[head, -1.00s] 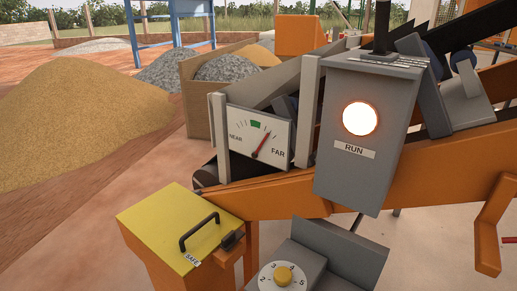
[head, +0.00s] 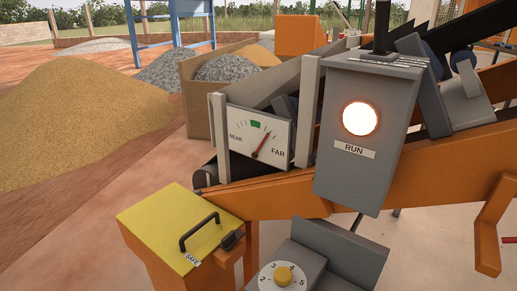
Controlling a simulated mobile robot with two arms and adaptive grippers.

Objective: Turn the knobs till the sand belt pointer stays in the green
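The sand belt gauge (head: 246,147) is a white plate marked NEAR on the left and FAR on the right. Its green band (head: 255,124) is near the top middle. The red pointer (head: 262,145) leans right, past the green band on the FAR side. A yellow-centred knob (head: 283,276) on a numbered white dial sits at the bottom edge; the lower dial is cut off. Other knobs are not visible. Neither of my grippers shows in the head view.
A grey box marked RUN has a glowing lamp (head: 360,118). A yellow cover (head: 180,230) with a black handle and a SAFE label stands at lower left. Orange beams (head: 430,172) cross the right side. A sand heap (head: 75,120) lies at left, with open ground before it.

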